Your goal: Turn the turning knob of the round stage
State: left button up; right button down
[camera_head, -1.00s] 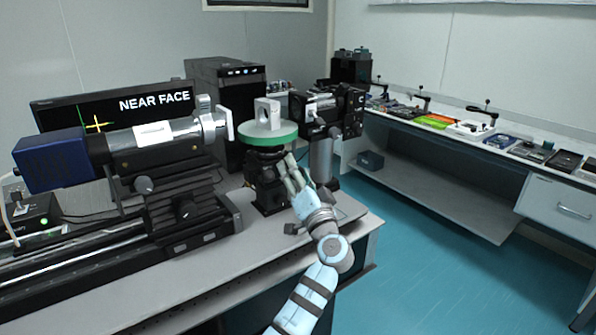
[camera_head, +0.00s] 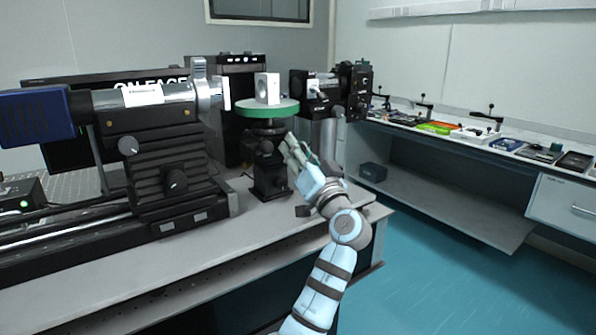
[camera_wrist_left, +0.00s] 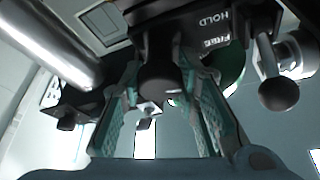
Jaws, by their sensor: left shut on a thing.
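The round stage (camera_head: 268,109) is a green-rimmed disc on a black post, with a white block (camera_head: 267,88) with a hole on top. My left gripper (camera_head: 293,148) is at the right side of the post, just below the disc. In the left wrist view, the fingers of my left gripper (camera_wrist_left: 165,112) stand on both sides of a dark rounded knob (camera_wrist_left: 160,78), shut on it. A black plate with the words HOLD and FREE lies just beyond the knob, and the disc's green edge shows at right. The right gripper is in no view.
A blue and silver tube instrument (camera_head: 140,98) on a black mount stands left of the stage. A black device (camera_head: 335,90) stands close behind it at right. A ball-ended lever (camera_wrist_left: 278,93) is right of the fingers in the wrist view. A side bench (camera_head: 470,145) holds small items.

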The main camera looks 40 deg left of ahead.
pick_arm(q)
jog(key=o, duration=1.2)
jog(key=shift+d+f, duration=0.1)
jog(key=shift+d, duration=0.1)
jog(key=v, duration=1.1)
jog(key=shift+s+d, duration=0.25)
jog(key=shift+d, duration=0.1)
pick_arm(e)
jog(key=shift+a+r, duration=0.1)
pick_arm(q)
jog(key=shift+w+f, duration=0.1)
